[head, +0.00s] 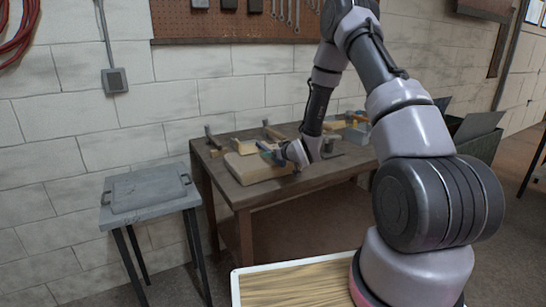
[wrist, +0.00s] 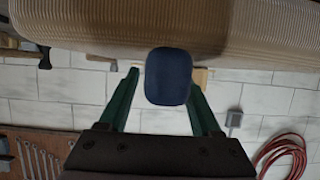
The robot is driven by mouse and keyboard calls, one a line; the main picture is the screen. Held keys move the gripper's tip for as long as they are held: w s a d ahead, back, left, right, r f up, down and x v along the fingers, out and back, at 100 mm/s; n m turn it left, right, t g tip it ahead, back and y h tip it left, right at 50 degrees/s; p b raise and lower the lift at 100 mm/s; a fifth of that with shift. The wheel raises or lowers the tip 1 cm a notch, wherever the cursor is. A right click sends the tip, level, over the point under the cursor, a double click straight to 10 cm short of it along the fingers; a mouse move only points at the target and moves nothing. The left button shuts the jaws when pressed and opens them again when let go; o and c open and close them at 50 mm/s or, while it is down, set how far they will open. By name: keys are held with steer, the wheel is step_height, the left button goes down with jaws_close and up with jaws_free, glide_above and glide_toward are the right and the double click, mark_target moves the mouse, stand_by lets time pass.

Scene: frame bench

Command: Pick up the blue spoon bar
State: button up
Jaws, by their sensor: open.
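The blue spoon bar (wrist: 168,76) shows in the wrist view as a dark blue rounded end, in line with the space between my gripper's two green fingers. My gripper (wrist: 166,80) is open, with one finger to each side of the blue end; I cannot tell whether either touches it. In the head view my gripper (head: 270,153) points left, low over the wooden workbench (head: 245,193), beside a tan block (head: 258,170). The bar cannot be made out clearly there.
A ribbed tan surface (wrist: 110,28) fills the top of the wrist view, close to the fingers. Hammers (head: 213,138) and other tools lie along the bench's back. A grey tray (head: 148,188) rests on a small stand to the left. A block wall stands behind.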

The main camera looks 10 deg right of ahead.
steer(key=shift+c, duration=0.3)
jaws_close()
